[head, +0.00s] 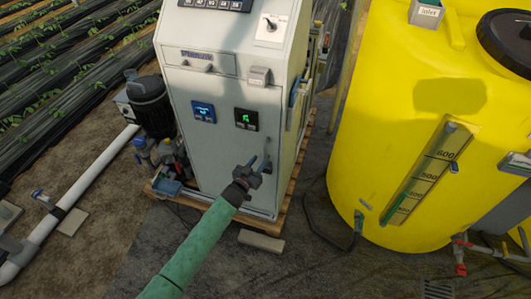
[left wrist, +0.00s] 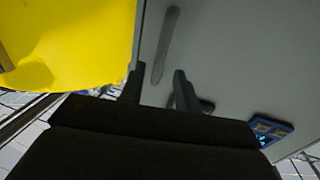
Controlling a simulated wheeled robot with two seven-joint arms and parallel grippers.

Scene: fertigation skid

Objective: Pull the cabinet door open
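The pale grey cabinet (head: 222,90) stands upright, and its front door (head: 215,155) looks shut. The door carries a blue display and a green display. A grey bar handle (head: 267,161) sits near the door's right edge. My left gripper (head: 252,171) is in front of the door at the handle. In the left wrist view, its two fingers (left wrist: 159,84) are spread apart. The handle (left wrist: 166,42) runs up the door (left wrist: 230,55), its near end between the fingertips in the picture. I cannot tell whether they touch it. My right gripper is in neither view.
A large yellow tank (head: 385,120) stands right of the cabinet, with a dark hose (head: 322,235) on the ground between. A wooden pallet (head: 290,195) is under the cabinet. A grey block (head: 261,241) lies in front. A pump (head: 150,100) and white pipe (head: 75,205) are left.

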